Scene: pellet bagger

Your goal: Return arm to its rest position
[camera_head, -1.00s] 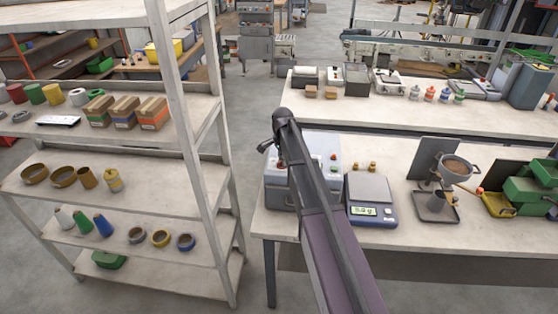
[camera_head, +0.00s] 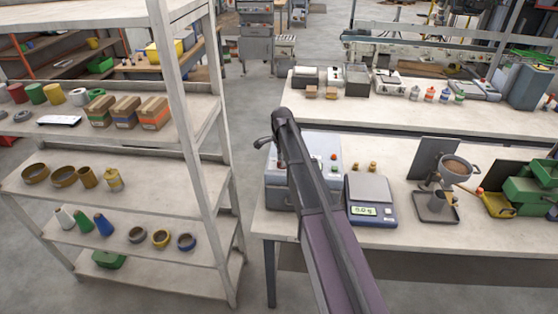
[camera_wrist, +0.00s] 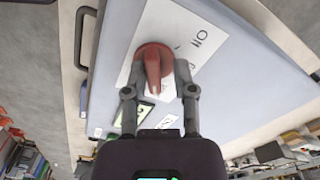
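My gripper (camera_wrist: 158,68) shows in the wrist view with its two fingers spread apart. A red knob with a raised grip bar (camera_wrist: 153,66) lies between or just beyond the fingertips. I cannot tell whether the fingers touch it. The knob sits on a white label on a pale blue-grey panel (camera_wrist: 225,60); the lettering on the label is turned around. In the head view my arm reaches up over the grey machine box (camera_head: 280,190) on the near bench. The fingers are not clearly visible there.
A scale (camera_head: 370,198) stands right of the box. A pan (camera_head: 457,168) and green bins (camera_head: 530,190) are farther right. A loaded shelf rack (camera_head: 185,110) stands close on the left. A second bench (camera_head: 400,115) lies behind, with open floor between rack and benches.

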